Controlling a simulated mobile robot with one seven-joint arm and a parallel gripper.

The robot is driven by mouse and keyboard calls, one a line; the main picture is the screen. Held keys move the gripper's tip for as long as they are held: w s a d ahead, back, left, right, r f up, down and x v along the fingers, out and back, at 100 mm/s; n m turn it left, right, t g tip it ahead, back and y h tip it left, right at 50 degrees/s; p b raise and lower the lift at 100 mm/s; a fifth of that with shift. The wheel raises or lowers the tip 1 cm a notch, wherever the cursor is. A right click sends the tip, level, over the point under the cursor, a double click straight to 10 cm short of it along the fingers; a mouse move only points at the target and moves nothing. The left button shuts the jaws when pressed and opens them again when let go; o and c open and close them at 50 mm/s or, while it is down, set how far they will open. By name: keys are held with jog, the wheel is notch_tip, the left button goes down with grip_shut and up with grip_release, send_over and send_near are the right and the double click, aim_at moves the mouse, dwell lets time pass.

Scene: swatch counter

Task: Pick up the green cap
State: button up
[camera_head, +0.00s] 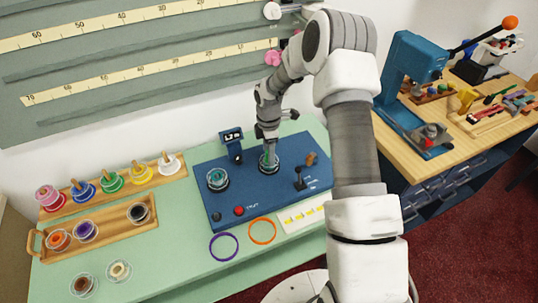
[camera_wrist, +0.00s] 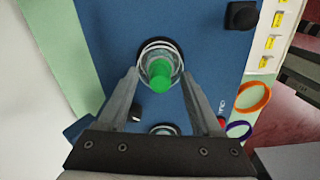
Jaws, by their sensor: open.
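A bright green cap (camera_wrist: 160,78) stands up in a clear round glass holder (camera_wrist: 147,50) on the blue panel (camera_wrist: 208,40). My gripper (camera_wrist: 158,72) is open, with one finger on each side of the cap and holder in the wrist view. I see no clear contact with the cap. In the head view my gripper (camera_head: 268,135) points down over the right-hand round holder (camera_head: 268,165), and the cap itself is hard to make out there.
A second round holder (camera_head: 217,179) is left of the gripper. A small display (camera_head: 232,140) stands behind, and a lever (camera_head: 300,180) at right. Purple (camera_head: 223,246) and orange (camera_head: 262,231) rings lie in front.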

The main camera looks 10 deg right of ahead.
jog(key=shift+c, duration=0.2)
grip_shut()
jog(key=shift+r, duration=0.1)
